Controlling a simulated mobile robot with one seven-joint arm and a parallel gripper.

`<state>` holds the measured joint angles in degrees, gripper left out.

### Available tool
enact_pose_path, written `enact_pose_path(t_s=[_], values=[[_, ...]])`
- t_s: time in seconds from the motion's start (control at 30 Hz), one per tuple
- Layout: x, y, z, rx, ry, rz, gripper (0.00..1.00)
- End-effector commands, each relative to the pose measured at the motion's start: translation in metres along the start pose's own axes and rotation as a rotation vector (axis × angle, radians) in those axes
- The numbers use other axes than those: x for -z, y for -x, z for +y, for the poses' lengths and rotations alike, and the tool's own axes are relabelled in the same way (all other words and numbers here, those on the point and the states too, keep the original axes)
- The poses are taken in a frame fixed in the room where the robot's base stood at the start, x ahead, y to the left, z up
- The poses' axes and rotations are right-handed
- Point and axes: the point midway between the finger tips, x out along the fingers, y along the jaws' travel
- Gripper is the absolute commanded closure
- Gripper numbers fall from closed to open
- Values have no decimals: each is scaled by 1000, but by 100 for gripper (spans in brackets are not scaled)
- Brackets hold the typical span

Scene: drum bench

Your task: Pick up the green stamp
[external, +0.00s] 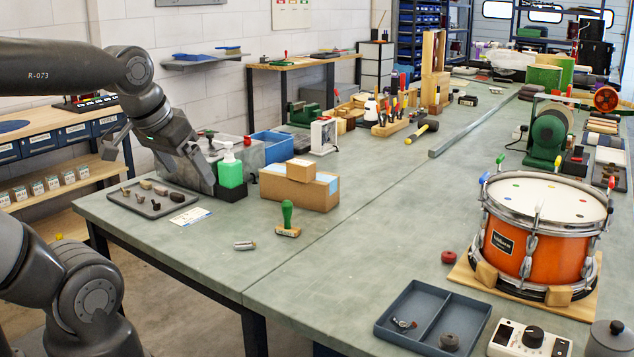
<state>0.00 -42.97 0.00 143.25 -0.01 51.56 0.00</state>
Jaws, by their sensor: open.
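The green stamp (287,215) stands upright on the bench, with a green knob handle on a pale wooden base. It is in front of a cardboard box with a smaller box on top. My gripper (162,166) is at the left, above the bench edge near a dark tray, well to the left of the stamp. It points downward and is open. Its fingertips are partly hard to make out against the grey block behind them.
A green pump bottle (230,172) and cardboard boxes (300,186) stand behind the stamp. A dark tray (125,197) of small parts lies at left. A small metal cylinder (244,245) lies near the stamp. An orange drum (535,238) and divided blue tray (382,326) are at right.

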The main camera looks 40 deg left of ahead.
Motion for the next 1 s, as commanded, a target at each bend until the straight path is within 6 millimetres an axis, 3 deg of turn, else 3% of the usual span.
enact_pose_path(t_s=[0.47,0.9,1.0], values=[[0,0,0,0,0,0,15],[0,0,0,0,0,0,50],[0,0,0,0,0,0,50]])
